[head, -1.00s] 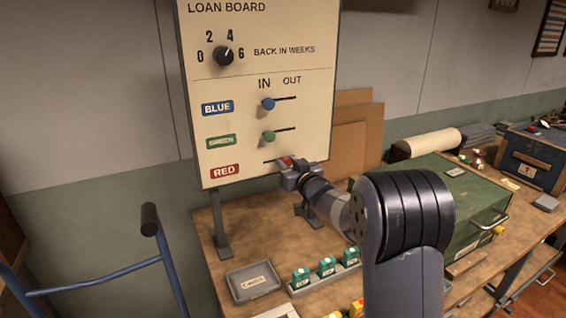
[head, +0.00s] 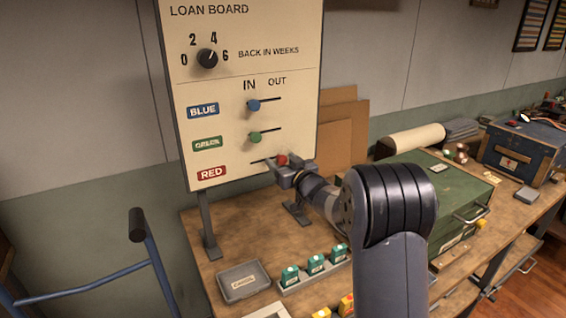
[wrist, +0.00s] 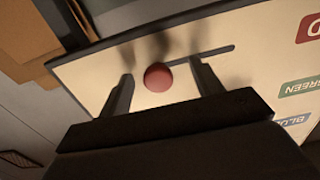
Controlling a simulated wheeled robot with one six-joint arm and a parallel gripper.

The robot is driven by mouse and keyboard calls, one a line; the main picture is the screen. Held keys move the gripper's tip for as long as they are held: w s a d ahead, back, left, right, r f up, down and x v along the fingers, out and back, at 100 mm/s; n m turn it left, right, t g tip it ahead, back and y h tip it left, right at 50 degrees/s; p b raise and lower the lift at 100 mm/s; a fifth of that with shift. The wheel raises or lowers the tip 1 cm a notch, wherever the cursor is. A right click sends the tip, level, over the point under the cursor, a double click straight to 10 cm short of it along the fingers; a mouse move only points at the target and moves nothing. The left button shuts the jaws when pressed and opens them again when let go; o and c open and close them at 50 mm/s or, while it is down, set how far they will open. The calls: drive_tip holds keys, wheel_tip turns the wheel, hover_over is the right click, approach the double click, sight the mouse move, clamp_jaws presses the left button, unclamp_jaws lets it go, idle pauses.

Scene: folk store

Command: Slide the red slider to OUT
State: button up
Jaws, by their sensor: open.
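The loan board (head: 225,110) stands upright on the workbench, with IN and OUT printed above its slider slots. The red slider (head: 281,160) is a round red knob in the lowest slot, below OUT. The bare slot runs left of it toward the RED label (head: 212,171). My gripper (head: 286,168) is at the board around the knob. In the wrist view the red knob (wrist: 158,77) sits between the two open fingers, with a gap on each side; the bare slot runs right and none shows to its left. Whether a finger touches the knob is unclear.
The blue slider (head: 253,105) and green slider (head: 254,137) sit under IN above my gripper. A dial (head: 207,58) is higher up. On the bench are a grey tray (head: 243,281), small green items (head: 315,263) and a green case (head: 440,190). A blue hand truck stands left.

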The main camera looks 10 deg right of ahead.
drive_tip(key=shift+s, duration=0.1)
drive_tip(key=b+v, duration=0.1)
drive_tip(key=v, duration=0.8)
idle(0.7)
drive_tip(key=shift+p+x, duration=0.45)
drive_tip(key=shift+x, duration=3.95)
drive_tip(key=shift+d, duration=0.1)
